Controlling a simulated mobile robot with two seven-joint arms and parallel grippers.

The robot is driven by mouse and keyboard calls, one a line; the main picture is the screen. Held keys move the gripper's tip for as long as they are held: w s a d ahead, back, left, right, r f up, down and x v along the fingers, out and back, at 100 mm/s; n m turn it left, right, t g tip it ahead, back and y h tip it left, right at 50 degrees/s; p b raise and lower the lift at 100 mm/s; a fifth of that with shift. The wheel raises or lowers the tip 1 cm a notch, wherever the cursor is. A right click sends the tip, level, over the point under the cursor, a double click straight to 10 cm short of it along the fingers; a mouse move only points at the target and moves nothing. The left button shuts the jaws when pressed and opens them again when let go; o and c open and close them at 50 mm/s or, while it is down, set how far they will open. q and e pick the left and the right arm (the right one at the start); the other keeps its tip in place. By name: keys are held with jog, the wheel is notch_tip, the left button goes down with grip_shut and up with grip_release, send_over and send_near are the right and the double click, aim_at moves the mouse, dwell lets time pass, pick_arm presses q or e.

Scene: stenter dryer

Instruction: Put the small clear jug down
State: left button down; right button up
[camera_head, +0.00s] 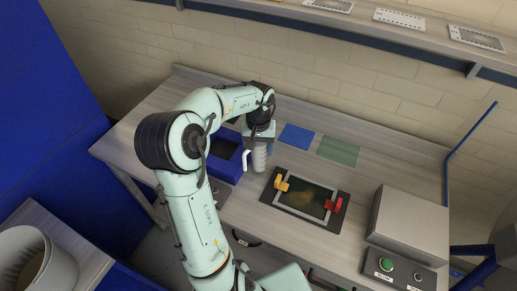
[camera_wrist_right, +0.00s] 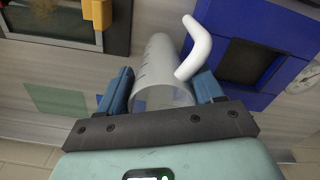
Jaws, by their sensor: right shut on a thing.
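The small clear jug (camera_head: 260,158) has a white handle and is over the worktop, just right of a blue box, in the head view. It also shows in the right wrist view (camera_wrist_right: 158,75), with measuring marks on its wall and the handle toward the blue box. My right gripper (camera_head: 259,138) is shut on the jug, with one blue finger on each side of its body. The jug looks about upright in the head view. I cannot tell whether its base touches the worktop. My left gripper is not in view.
The blue box (camera_head: 229,172) with a dark opening stands left of the jug. A blue square (camera_head: 297,137) and a green square (camera_head: 338,151) lie behind. A dark framed plate (camera_head: 305,196) with yellow and red clamps is to the right. A grey box (camera_head: 410,224) stands farther right.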

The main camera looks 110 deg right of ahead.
jog(key=shift+f, duration=0.5)
jog(key=o, duration=1)
jog(key=shift+f, duration=0.1)
